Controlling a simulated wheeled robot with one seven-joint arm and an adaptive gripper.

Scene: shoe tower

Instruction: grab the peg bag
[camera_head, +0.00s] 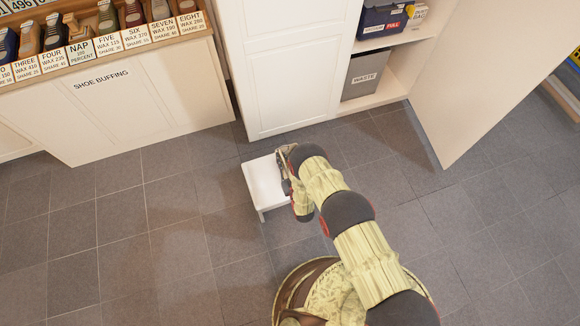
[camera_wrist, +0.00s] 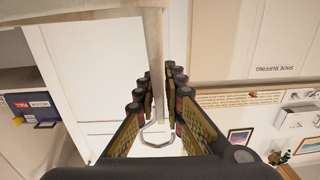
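My gripper (camera_head: 284,168) is at the right side of a low white stool in the head view. In the wrist view, which is upside down, the two fingers (camera_wrist: 159,80) stand a little apart. Between them runs a narrow pale upright strip (camera_wrist: 155,40), apparently the peg bag seen edge-on, with a bent metal hook (camera_wrist: 155,136) close to the palm. Thin gaps seem to show beside the strip, and I see no clear grip. In the head view the bag cannot be made out; my gripper and arm hide that spot.
The white stool (camera_head: 258,180) stands on grey tiles before a white cabinet (camera_head: 300,85). A grey waste bin (camera_head: 364,75) and a dark blue box (camera_head: 383,20) sit on open shelves at the right. The shoe buffing counter (camera_head: 140,95) is at upper left. Floor at left is clear.

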